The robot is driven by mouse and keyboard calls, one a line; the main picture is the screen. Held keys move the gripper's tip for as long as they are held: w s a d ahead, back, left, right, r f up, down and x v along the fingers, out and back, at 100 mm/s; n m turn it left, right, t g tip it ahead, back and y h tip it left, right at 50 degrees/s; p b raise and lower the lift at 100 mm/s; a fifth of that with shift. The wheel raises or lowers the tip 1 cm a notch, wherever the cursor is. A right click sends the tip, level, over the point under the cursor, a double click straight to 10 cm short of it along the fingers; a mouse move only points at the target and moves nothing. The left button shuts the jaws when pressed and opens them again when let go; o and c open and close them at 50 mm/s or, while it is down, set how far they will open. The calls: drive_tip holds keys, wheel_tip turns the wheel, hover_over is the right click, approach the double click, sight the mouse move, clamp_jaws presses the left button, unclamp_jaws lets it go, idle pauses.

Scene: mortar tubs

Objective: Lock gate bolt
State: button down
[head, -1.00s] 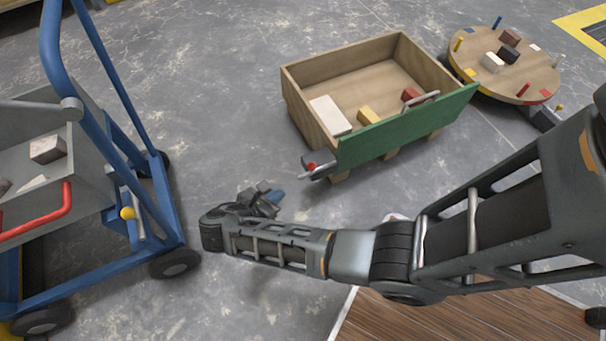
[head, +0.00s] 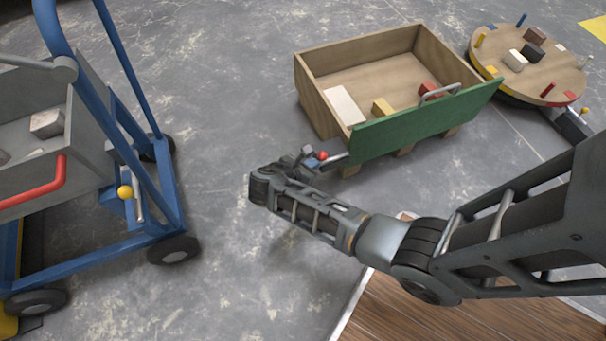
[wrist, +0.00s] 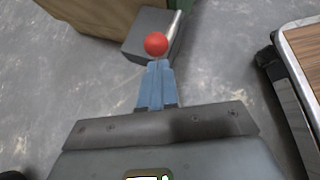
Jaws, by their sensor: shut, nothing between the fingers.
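A wooden box (head: 318,98) has a green front board (head: 425,120). A bolt with a bright rod (head: 336,161) and a red ball knob (head: 322,155) sits at the board's lower left end. In the wrist view, the red knob (wrist: 156,44) is just beyond my fingertips, with the rod (wrist: 175,24) and a grey block (wrist: 145,38) behind it. My gripper (head: 314,162) is shut and empty, its blue fingers (wrist: 157,68) together and pointing at the knob. I cannot tell whether the fingertips touch the knob. My wrist partly hides the bolt's surroundings in the head view.
A blue wheeled cart (head: 160,200) with a grey tub, a red handle (head: 35,190) and a yellow knob (head: 124,192) stands at the left. A round wooden turntable (head: 520,75) with pegs and blocks is at the back right. Concrete floor between cart and box is clear.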

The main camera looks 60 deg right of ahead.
sight(330, 158)
drive_tip(key=shift+d+r, duration=0.1)
drive_tip(key=shift+d, duration=0.2)
drive_tip(key=shift+s+d+p, duration=0.75)
drive_tip(key=shift+d, duration=0.35)
drive_tip(key=shift+s+d+p, duration=0.75)
drive_tip(key=shift+d, duration=0.3)
